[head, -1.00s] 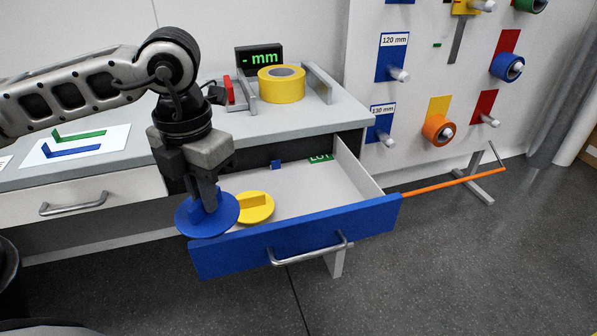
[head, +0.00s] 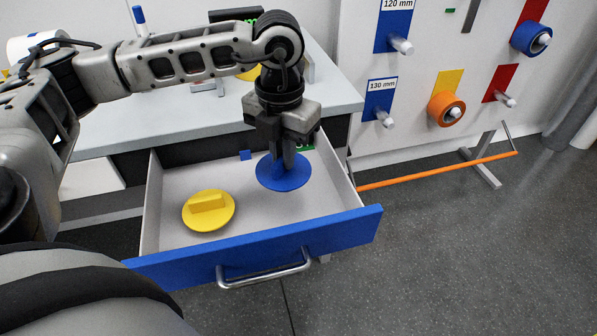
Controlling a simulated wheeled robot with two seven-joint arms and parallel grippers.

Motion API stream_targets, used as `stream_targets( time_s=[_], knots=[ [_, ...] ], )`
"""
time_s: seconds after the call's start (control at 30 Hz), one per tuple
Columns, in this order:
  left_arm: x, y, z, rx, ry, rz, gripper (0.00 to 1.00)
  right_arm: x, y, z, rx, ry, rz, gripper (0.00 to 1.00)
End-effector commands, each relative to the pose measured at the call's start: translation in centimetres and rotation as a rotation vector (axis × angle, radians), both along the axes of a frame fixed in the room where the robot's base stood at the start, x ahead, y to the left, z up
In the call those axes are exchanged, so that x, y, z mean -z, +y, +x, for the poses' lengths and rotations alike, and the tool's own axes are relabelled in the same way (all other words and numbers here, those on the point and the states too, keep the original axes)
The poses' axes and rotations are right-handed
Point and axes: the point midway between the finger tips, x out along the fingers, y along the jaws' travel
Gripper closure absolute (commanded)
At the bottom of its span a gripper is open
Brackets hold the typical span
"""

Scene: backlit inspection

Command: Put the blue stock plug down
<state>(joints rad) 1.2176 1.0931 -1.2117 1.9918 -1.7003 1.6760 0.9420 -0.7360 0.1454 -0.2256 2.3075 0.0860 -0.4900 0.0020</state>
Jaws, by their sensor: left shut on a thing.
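The blue stock plug (head: 283,181) is a round blue disc held in my left gripper (head: 283,160), in the head view. The gripper points down and its fingers are shut on the plug's upper part, which they hide. The plug is over the right part of the open drawer (head: 167,232); I cannot tell whether it touches the drawer floor. A yellow plug (head: 208,211) with a raised grip bar lies flat in the drawer to the left. My right gripper is not in view.
The drawer's blue front (head: 340,232) with a metal handle (head: 264,272) faces me. The grey worktop (head: 120,115) is behind it. A wall panel with pegs and an orange roll (head: 446,109) stands at right. An orange bar (head: 435,173) runs low beside the drawer.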

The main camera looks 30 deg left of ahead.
Motion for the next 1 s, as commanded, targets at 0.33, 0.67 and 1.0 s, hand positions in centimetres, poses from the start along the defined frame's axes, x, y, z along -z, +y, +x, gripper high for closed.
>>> stream_targets(
  time_s=[0.33,0.67,1.0],
  knots=[
    [3.2,-1.3,2.3,0.000,0.000,-0.001,1.00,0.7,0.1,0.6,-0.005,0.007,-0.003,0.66],
    [7.0,-1.6,2.8,0.000,0.000,-0.001,1.00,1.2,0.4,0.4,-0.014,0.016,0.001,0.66],
    [7.2,-1.6,2.8,0.000,-0.001,-0.002,1.00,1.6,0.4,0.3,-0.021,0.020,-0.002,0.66]
  ],
)
